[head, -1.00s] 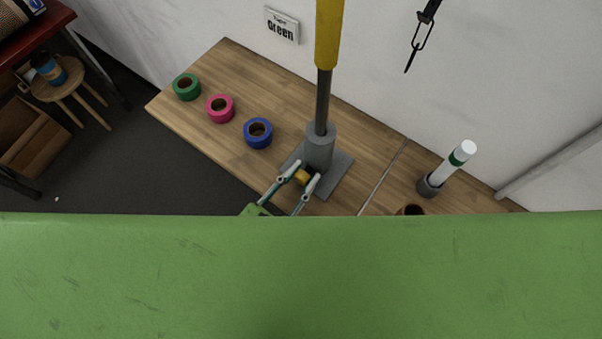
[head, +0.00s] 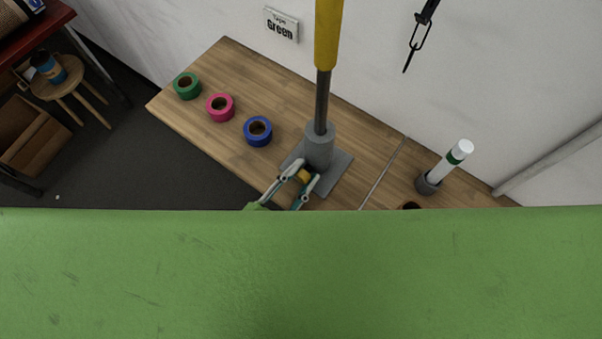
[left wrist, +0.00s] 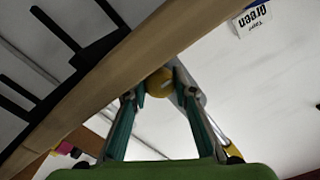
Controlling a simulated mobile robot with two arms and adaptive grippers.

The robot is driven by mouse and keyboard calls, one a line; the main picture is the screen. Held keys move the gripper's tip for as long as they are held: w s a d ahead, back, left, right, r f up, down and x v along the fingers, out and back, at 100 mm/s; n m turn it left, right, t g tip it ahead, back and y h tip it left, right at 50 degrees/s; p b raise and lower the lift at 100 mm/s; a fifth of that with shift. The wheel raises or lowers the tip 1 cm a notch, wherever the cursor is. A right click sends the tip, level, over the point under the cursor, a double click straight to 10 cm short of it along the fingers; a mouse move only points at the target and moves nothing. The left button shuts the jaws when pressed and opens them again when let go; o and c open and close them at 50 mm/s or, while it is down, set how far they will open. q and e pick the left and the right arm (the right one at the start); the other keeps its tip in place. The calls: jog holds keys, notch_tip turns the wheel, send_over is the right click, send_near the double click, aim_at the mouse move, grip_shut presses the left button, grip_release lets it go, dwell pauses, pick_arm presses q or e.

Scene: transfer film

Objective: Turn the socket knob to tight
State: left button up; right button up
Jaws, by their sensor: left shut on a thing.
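The grey socket (head: 319,147) stands on its square base plate (head: 340,170) on the wooden table. A dark pole with a yellow upper part (head: 327,40) stands upright in it. The small yellow knob (head: 304,175) is on the socket's near side; it also shows in the left wrist view (left wrist: 159,83). My left gripper (head: 307,178) is shut on the knob, one finger on each side. In the left wrist view its fingertips (left wrist: 156,88) flank the knob, and the picture is strongly rolled. Any tight mark is not readable. My right gripper is not in view.
Green (head: 187,86), pink (head: 220,107) and blue (head: 258,131) tape rolls lie on the table's left part. A white tube with a green band (head: 451,162) stands in a dark holder at right. A "Tape Green" sign (head: 282,24) hangs on the wall.

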pick_arm(q)
jog(key=o, duration=1.1)
jog(key=v, duration=1.2)
